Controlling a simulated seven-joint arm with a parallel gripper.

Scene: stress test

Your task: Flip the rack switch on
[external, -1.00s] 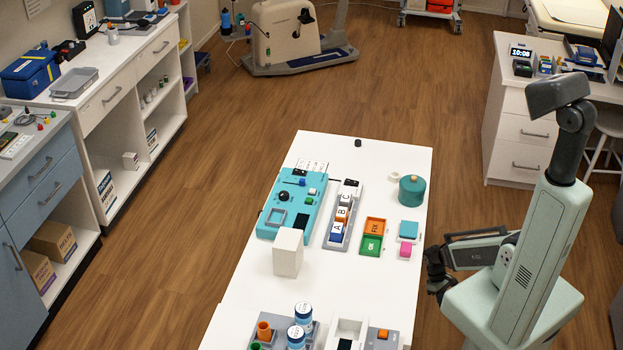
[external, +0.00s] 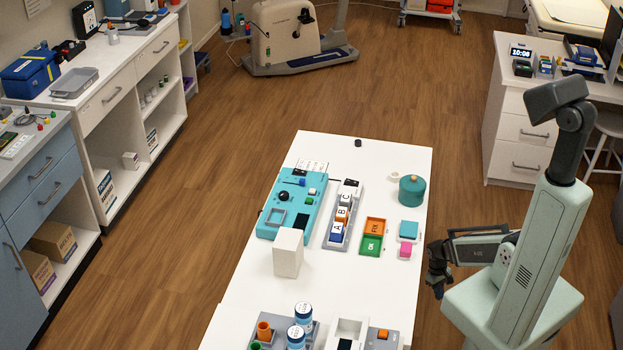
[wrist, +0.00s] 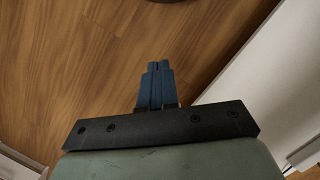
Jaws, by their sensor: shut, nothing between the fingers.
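A teal panel (external: 290,205) with a black knob (external: 284,196), small coloured buttons and a square frame lies on the white table. A grey rack (external: 313,330) with cups and blue-and-white cans is at the near end. Next to it are a white box with a dark recess (external: 346,325) and a grey block with an orange button (external: 383,334). I cannot tell which part is the rack switch or its position. My gripper (external: 438,292) hangs beside the table's right edge, apart from all these. In the wrist view its blue fingers (wrist: 158,66) are together and empty, over wood floor.
A white block (external: 288,253) stands upright by the panel's near end. A lettered block tray (external: 342,215), orange and green trays (external: 372,236), a teal canister (external: 412,191) and blue and pink blocks share the table.

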